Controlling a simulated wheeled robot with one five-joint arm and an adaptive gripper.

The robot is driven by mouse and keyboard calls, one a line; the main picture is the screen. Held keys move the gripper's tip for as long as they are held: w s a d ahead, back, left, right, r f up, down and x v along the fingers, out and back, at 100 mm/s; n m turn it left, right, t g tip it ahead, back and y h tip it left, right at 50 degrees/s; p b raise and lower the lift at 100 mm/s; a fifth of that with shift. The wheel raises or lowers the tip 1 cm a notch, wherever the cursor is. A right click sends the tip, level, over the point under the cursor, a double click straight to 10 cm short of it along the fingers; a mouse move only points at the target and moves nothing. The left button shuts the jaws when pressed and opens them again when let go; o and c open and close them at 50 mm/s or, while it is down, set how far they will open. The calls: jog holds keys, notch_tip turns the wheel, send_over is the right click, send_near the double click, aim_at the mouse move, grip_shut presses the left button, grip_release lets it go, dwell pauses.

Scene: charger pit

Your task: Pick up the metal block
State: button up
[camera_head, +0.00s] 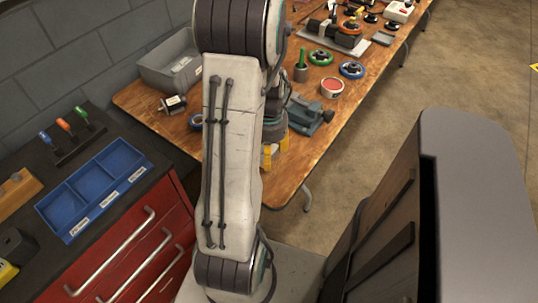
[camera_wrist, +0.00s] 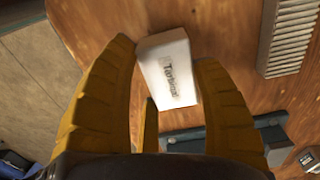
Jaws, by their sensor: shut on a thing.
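The metal block (camera_wrist: 168,68) is a pale, light-grey box with dark lettering on its face. In the wrist view it sits between the two yellow fingers of my gripper (camera_wrist: 165,58), which is shut on it. The block is tilted, and the wooden bench top shows behind it; I cannot tell how far it is from the wood. In the head view my gripper (camera_head: 271,156) is partly hidden behind my arm, near the bench's front edge, and the block cannot be made out there.
A grey-green vise (camera_head: 309,116) stands on the wooden bench (camera_head: 300,165) close beside my gripper. A red-topped tin (camera_head: 332,87) and coloured rings lie further back. A ribbed grey piece (camera_wrist: 290,38) is at the wrist view's right. A red cabinet with a blue tray (camera_head: 95,188) stands left.

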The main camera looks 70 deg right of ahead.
notch_tip(320, 180, up, 2)
jog(key=shift+d+r, duration=0.1)
jog(key=s+a+r, duration=0.1)
jog(key=s+r, duration=0.1)
jog(key=s, duration=0.1)
jog(key=s+a+r, duration=0.1)
jog(key=s+r, duration=0.1)
jog(key=s, duration=0.2)
jog(key=s+a+r, duration=0.2)
jog(key=s, duration=0.2)
jog(key=shift+r+p, duration=0.2)
jog(key=shift+p, duration=0.2)
jog(key=shift+s+a, duration=0.1)
jog(key=shift+s, duration=0.05)
